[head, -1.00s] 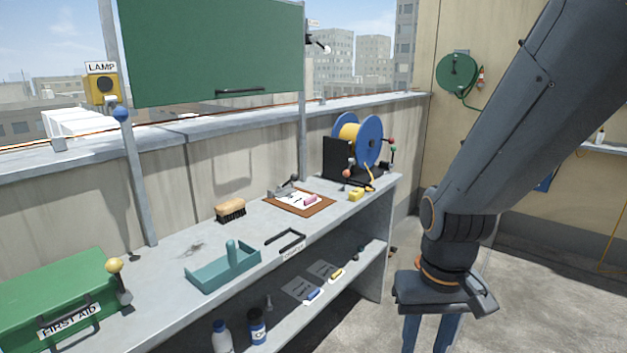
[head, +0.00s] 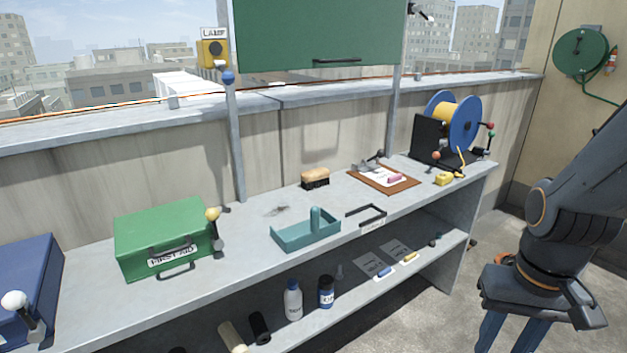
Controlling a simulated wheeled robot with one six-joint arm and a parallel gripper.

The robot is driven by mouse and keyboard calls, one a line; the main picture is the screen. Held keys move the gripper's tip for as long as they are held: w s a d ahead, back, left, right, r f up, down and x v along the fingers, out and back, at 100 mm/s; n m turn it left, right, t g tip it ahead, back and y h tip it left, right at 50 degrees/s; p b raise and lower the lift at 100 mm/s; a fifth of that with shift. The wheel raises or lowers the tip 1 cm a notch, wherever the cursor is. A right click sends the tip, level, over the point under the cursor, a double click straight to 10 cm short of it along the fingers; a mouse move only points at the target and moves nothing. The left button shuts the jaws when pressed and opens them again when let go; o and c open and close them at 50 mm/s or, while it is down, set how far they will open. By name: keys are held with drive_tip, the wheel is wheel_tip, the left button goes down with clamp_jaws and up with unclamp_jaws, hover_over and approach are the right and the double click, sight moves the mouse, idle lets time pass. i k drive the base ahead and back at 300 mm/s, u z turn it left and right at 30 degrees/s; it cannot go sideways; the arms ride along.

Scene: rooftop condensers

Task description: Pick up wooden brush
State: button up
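The wooden brush (head: 315,178) lies on the grey bench top near the back wall, in the middle of the head view. It has a tan wooden back on top and dark bristles below. It stands behind the teal tray and left of the clipboard. My gripper (head: 492,338) hangs at the lower right, in front of the bench's right end and well apart from the brush. Two blue fingers show, pointing down with a gap between them; their tips are cut off by the picture's lower edge. Nothing is seen between the visible parts of the fingers.
A teal tray with a handle (head: 306,234) stands in front of the brush. A clipboard (head: 384,180) and a cable reel (head: 462,124) stand to the right. A green first aid box (head: 163,238) and a blue box (head: 24,290) stand left. Bottles stand on the lower shelf (head: 330,318).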

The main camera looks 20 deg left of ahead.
sight(319, 178)
drive_tip(key=z, duration=0.1)
drive_tip(key=i, duration=1.25)
drive_tip(key=u, duration=0.75)
drive_tip(key=i, duration=0.7)
drive_tip(key=u, duration=0.45)
